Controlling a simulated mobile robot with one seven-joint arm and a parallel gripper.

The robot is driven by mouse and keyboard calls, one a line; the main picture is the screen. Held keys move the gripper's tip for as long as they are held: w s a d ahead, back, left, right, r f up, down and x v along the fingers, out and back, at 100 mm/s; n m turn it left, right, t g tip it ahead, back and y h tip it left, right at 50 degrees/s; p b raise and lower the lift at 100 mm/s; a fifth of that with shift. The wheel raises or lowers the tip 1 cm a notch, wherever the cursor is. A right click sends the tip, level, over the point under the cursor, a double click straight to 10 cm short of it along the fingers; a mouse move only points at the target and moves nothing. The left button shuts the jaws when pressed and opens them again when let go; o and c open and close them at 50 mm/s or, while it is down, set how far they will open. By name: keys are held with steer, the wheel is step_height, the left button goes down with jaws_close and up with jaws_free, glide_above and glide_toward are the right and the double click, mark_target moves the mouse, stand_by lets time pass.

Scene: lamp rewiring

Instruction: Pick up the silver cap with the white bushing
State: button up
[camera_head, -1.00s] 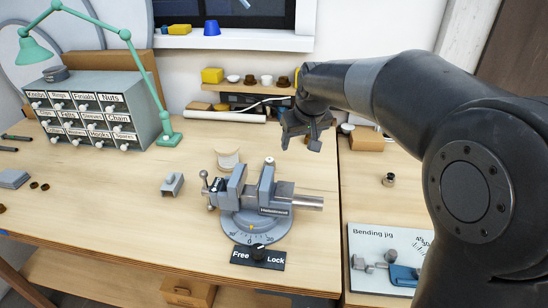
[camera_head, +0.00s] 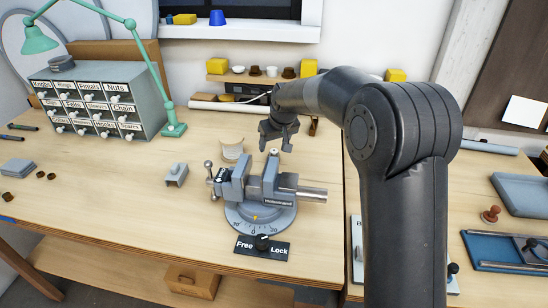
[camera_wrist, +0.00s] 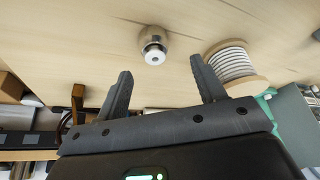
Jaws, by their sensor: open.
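The silver cap with the white bushing (camera_wrist: 153,44) stands on the wooden bench in the wrist view, its white centre facing the camera. It lies just beyond the fingertips of my gripper (camera_wrist: 161,68), roughly between their lines, with no finger touching it. In the head view my gripper (camera_head: 275,147) hangs behind the vise, jaws open and empty. There the cap (camera_head: 274,153) shows only as a small pale top behind the vise, just below the fingertips.
A wire spool (camera_wrist: 232,64) stands close beside the cap; it also shows in the head view (camera_head: 232,150). The vise (camera_head: 262,190) stands in front. A drawer cabinet (camera_head: 92,100) and green lamp (camera_head: 150,70) are at left.

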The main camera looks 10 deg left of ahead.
mark_target(274, 150)
steer(key=x, duration=0.5)
steer(key=shift+d, duration=0.3)
steer(key=c, duration=1.1)
steer(key=shift+r, duration=0.1)
